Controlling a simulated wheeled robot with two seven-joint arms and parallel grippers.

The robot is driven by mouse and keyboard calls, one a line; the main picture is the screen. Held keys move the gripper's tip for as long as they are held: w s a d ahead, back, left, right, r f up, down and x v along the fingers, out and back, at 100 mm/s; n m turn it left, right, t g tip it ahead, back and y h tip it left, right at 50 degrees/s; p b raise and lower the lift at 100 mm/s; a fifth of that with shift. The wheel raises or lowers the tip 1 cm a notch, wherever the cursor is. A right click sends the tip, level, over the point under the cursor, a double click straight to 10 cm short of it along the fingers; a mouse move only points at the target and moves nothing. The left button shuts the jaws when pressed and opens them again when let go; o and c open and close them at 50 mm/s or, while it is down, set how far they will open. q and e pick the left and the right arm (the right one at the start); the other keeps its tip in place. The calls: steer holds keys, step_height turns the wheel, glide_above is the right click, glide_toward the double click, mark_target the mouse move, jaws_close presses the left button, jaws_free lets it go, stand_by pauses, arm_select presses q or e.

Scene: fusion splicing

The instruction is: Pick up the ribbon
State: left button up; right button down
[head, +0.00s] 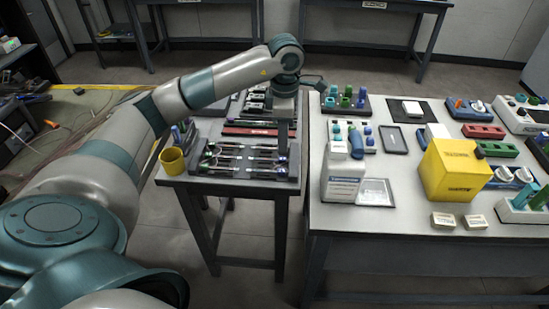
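My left gripper (283,148) hangs down from its wrist over the right side of the small dark table. Its fingers are small and partly merge with the dark tools behind them, so I cannot tell their opening or whether they touch anything. I cannot single out a ribbon for certain. A thin red flat strip (249,131) lies across the small table, left of the gripper. A dark tray (235,171) with several slim tools lies in front of the strip. My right gripper is not in view.
A yellow cup (174,161) stands at the small table's left edge. The white table's front left area is mostly bare.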

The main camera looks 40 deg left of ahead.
mark_target(284, 158)
arm_select(q)
steer(key=shift+f, duration=0.4)
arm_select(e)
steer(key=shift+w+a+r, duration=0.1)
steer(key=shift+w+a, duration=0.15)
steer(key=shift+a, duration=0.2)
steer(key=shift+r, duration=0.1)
arm_select(q)
steer(key=shift+f, duration=0.3)
steer(key=f, duration=0.1)
steer(key=f+p, duration=0.1)
steer(key=f, duration=0.2)
steer(key=shift+w+d, duration=0.15)
steer(key=shift+w, duration=0.1)
steer(key=shift+f+p, duration=0.25)
steer(key=shift+p, duration=0.05)
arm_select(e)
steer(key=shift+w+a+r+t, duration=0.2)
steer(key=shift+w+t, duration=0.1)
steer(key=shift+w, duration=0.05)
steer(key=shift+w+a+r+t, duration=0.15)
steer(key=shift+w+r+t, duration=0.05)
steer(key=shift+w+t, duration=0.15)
arm_select(q)
steer(key=shift+c, duration=0.3)
jaws_close()
